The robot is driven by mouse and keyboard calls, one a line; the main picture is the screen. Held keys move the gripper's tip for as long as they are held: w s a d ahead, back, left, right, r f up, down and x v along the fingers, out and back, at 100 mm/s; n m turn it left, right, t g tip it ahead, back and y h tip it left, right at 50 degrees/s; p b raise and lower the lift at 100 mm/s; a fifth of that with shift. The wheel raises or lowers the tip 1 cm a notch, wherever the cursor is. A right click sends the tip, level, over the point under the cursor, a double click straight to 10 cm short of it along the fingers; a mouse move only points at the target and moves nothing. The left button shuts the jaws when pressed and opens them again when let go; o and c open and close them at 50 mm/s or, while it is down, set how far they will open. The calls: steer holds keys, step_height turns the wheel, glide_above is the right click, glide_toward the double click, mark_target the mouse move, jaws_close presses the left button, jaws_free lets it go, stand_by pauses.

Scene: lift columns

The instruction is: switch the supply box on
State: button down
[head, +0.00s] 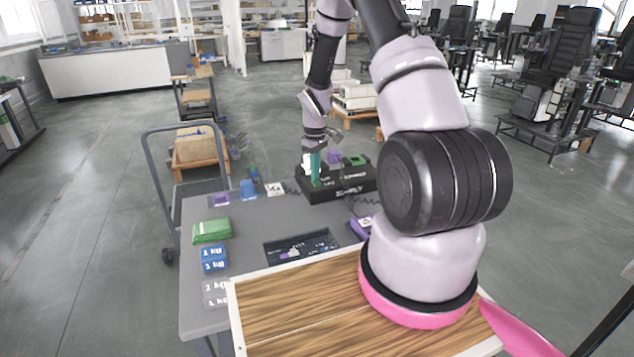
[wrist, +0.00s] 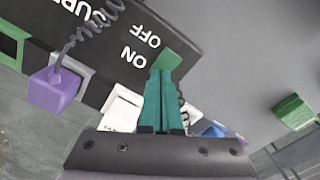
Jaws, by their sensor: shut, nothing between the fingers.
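The supply box (head: 345,190) is a black box at the back right of the grey cart. The wrist view shows its top (wrist: 105,40) with white lettering, including ON and OFF. My gripper (head: 316,180) points down over the box's left part. Its teal fingers (wrist: 165,78) are shut, with nothing seen between them. A green piece (wrist: 178,62) shows at the fingertips beside the ON and OFF words. I cannot tell whether it is the switch, or whether the fingers touch it. The switch's position is not clear.
A purple plug (wrist: 54,90) with a coiled cable sits on the box. On the cart (head: 196,290) are a green block (head: 211,231), blue weights (head: 214,258), grey weights (head: 215,292) and a dark panel (head: 300,247). A wooden board (head: 290,310) lies in front.

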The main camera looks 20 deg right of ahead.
step_height(320, 180, up, 7)
stand_by(0.8)
step_height(320, 180, up, 12)
steer(key=m+t, duration=0.1)
steer(key=m, duration=0.1)
glide_above(315, 184)
steer(key=s+a+r+m+t, duration=0.25)
steer(key=s+r, duration=0.35)
steer(key=r, duration=0.5)
steer(key=s+a+r+m+t, duration=0.1)
steer(key=s+r+m, duration=0.1)
steer(key=s, duration=0.4)
steer(key=s+a+r+m+t+y, duration=0.1)
steer(key=s+r, duration=0.4)
steer(key=s, duration=0.2)
steer(key=s+a+r+m+t+y, duration=0.1)
steer(key=s+r+m, duration=0.1)
steer(key=s+r, duration=0.2)
steer(key=s, duration=0.2)
steer(key=shift+s+m+t, duration=0.3)
steer(key=shift+m+t, duration=0.05)
